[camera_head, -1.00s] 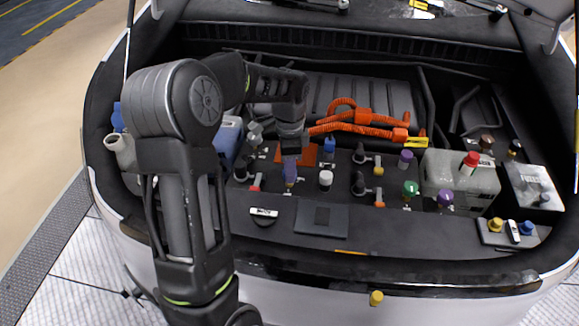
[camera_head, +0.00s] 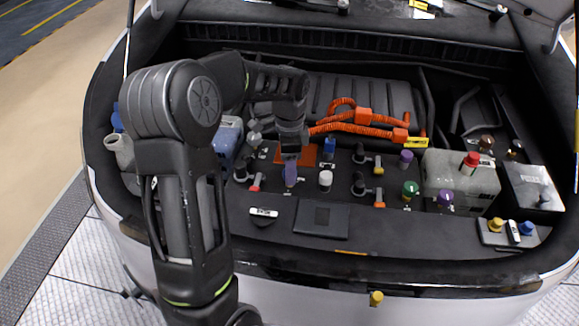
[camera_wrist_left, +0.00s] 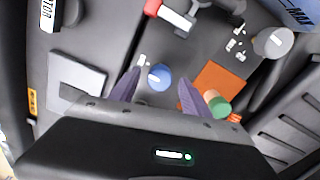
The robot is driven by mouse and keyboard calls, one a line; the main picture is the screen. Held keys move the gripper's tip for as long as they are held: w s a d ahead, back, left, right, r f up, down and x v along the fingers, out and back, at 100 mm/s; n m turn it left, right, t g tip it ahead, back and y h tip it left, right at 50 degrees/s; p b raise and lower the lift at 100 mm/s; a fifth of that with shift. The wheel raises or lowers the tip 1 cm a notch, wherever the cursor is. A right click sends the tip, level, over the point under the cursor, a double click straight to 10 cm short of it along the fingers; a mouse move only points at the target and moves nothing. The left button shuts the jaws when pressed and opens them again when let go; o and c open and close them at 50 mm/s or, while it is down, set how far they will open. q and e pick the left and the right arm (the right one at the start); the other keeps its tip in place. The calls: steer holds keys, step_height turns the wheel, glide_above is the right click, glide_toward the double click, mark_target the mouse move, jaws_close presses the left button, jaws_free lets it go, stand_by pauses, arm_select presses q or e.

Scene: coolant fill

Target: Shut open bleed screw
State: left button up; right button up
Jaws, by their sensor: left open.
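My left gripper (camera_wrist_left: 155,92) is open, with purple fingers on either side of a round blue knob (camera_wrist_left: 159,77) in the left wrist view. A white mark shows on the knob's top, and a small pale lever stands beside it. The fingers look apart from the knob. In the head view my left gripper (camera_head: 290,182) points down over the row of small fittings and hides the knob beneath it. No label names the bleed screw, and I cannot tell how far the knob is turned. My right gripper is not in view.
An orange plate (camera_wrist_left: 219,80) lies beside the knob, with a green-topped fitting (camera_wrist_left: 217,103) close by. A red-handled valve (camera_wrist_left: 165,12) and a grey cap (camera_wrist_left: 272,43) are near. Orange cables (camera_head: 360,122) run behind. A dark panel (camera_head: 320,220) lies in front.

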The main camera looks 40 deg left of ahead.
arm_select(q)
step_height(320, 180, up, 7)
steer(key=shift+r+b, duration=0.15)
steer(key=shift+b, duration=0.15)
stand_by(0.5)
